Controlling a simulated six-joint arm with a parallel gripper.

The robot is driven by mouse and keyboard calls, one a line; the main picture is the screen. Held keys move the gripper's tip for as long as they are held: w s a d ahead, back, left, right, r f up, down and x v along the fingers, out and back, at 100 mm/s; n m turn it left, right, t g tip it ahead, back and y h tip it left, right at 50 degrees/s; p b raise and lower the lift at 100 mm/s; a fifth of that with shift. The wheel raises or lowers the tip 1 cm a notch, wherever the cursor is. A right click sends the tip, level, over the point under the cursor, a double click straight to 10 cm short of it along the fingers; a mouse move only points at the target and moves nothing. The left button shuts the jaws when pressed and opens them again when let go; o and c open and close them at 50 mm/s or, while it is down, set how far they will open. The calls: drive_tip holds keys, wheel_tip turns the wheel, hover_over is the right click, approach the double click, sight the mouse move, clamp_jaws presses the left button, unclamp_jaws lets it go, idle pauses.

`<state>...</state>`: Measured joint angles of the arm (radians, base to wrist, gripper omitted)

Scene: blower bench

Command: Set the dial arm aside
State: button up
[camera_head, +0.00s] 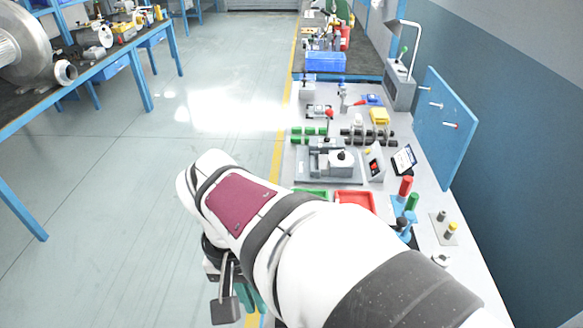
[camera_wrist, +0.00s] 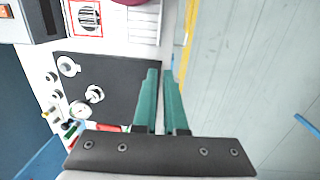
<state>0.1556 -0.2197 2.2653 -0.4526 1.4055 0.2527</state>
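In the wrist view a small round white dial face (camera_wrist: 80,109) shows near the lower left edge of a black mat (camera_wrist: 115,68). I cannot tell whether it belongs to the dial arm, and its lower side is crowded by other parts. My gripper (camera_wrist: 160,73) has two teal fingers with a narrow gap between them. It is open and empty, over the mat's right edge and apart from the dial face. In the head view my gripper (camera_head: 246,298) is mostly hidden behind my white arm, left of the bench.
White ring-shaped parts (camera_wrist: 68,66) lie on the mat in the wrist view. In the head view the grey bench (camera_head: 440,262) carries a clamp fixture (camera_head: 335,160), a red tray (camera_head: 355,199) and red and green handles (camera_head: 405,187). A blue panel (camera_head: 445,128) stands at its right.

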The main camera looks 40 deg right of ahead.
drive_tip(key=w+d+f+m+h, duration=0.1)
drive_tip(key=w+d, duration=0.1)
drive_tip(key=d, duration=0.3)
drive_tip(key=w+d+f+m+g+h, duration=0.1)
drive_tip(key=w+d+m, duration=0.1)
drive_tip(key=d, duration=0.4)
drive_tip(key=w+d+f+m+g, duration=0.1)
drive_tip(key=w+d+m, duration=0.1)
drive_tip(key=w+d, duration=0.2)
drive_tip(key=shift+w+d+h, duration=0.1)
drive_tip(key=shift+d+h, duration=0.3)
drive_tip(key=shift+d, duration=0.45)
clamp_jaws()
drive_tip(key=d+f+m+g+h, duration=0.1)
drive_tip(key=d+f+m, duration=0.15)
drive_tip(key=d, duration=0.55)
drive_tip(key=d+f+m+g+h, duration=0.1)
drive_tip(key=d+f+m+g, duration=0.1)
drive_tip(key=d+f, duration=0.35)
drive_tip(key=x, duration=0.3)
drive_tip(key=d+x, duration=0.1)
drive_tip(key=x, duration=0.2)
drive_tip(key=d+x, duration=0.1)
drive_tip(key=x, duration=0.2)
drive_tip(key=shift+w+r, duration=0.25)
drive_tip(key=shift+r, duration=0.15)
drive_tip(key=s, duration=0.2)
drive_tip(key=s+r, duration=0.1)
drive_tip(key=shift+s, duration=0.35)
